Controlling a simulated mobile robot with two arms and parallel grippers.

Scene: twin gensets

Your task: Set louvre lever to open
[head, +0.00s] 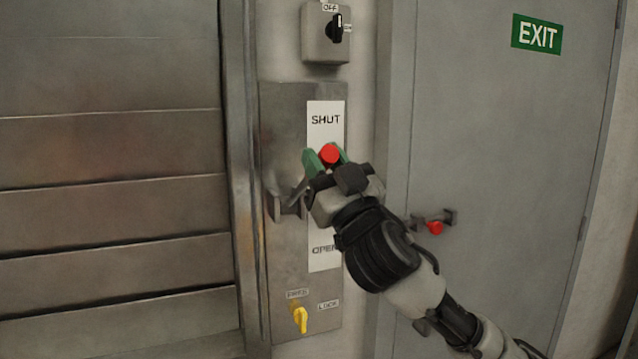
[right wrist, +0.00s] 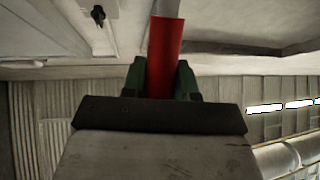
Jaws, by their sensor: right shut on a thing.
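The louvre lever has a red grip (head: 329,153) and a grey arm that runs to a bracket (head: 287,207) on a metal wall plate (head: 283,130). The grip stands a little below the SHUT label (head: 326,119), well above the partly covered OPEN label (head: 324,250). My right gripper (head: 327,158) is shut on the red grip, with its green fingers on either side. The right wrist view also shows the red grip (right wrist: 165,50) between the green fingers. My gripper hides part of the lever arm. My left gripper is not in view.
A yellow knob (head: 300,319) sits low on the plate, upright beneath the FREE label, with LOCK to its right. A black switch (head: 336,28) is above, by OFF. Louvre slats (head: 110,150) fill the left. A grey door (head: 500,130) with a red-ended handle (head: 434,227) is right.

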